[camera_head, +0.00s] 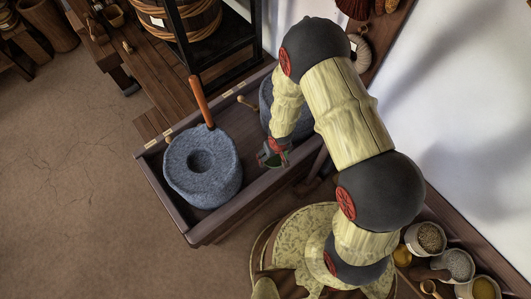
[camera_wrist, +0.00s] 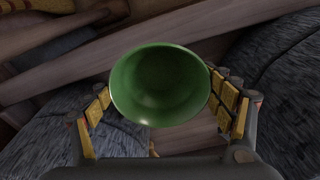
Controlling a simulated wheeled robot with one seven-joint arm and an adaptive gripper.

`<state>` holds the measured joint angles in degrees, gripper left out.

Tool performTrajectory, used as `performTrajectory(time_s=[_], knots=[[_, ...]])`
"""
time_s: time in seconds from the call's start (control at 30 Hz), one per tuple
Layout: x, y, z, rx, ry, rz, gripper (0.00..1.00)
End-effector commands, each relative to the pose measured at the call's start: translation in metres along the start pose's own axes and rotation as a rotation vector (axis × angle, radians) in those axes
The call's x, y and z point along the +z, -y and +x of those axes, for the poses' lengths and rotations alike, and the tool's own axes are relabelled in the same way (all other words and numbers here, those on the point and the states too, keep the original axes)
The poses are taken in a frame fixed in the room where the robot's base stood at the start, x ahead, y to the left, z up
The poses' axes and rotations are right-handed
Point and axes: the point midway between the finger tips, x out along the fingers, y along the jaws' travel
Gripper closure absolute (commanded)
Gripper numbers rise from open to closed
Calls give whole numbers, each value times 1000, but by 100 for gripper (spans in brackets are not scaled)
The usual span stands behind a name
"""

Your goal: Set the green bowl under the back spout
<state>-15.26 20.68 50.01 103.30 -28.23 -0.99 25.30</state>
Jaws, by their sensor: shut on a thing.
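My gripper (camera_head: 273,154) is over the wooden trough (camera_head: 222,222), between the two grey stone querns. It is shut on the green bowl, with a finger on each side of it. The green bowl (camera_wrist: 160,86) is upright and looks empty in the wrist view, and a sliver of it shows in the head view (camera_head: 283,157). The front quern (camera_head: 185,185) has an orange handle. The back quern (camera_head: 267,103) is mostly hidden behind my arm. A small wooden spout-like piece (camera_head: 246,102) sticks out beside the back quern; another (camera_head: 168,139) is at the front quern.
The trough's raised walls surround the querns. A dark shelf frame (camera_head: 215,50) with a barrel (camera_head: 178,18) stands behind. Pots of grain and spice (camera_head: 455,264) are at the lower right, near the white wall. The floor at left is mostly clear.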

Motion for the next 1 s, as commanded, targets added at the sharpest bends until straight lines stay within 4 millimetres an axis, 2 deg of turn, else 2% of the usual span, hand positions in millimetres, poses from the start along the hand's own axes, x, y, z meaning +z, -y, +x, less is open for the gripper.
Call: performTrajectory(time_s=[0.13, 0.3, 0.5, 0.83, 1.0], knots=[[-17, 3, 11, 0, 0, -2, 49], [-34, 6, 40, 0, 1, -2, 49], [-50, 8, 62, 0, 0, -1, 49], [-59, 10, 77, 0, -1, -1, 49], [-55, 9, 102, 0, -1, 0, 49]])
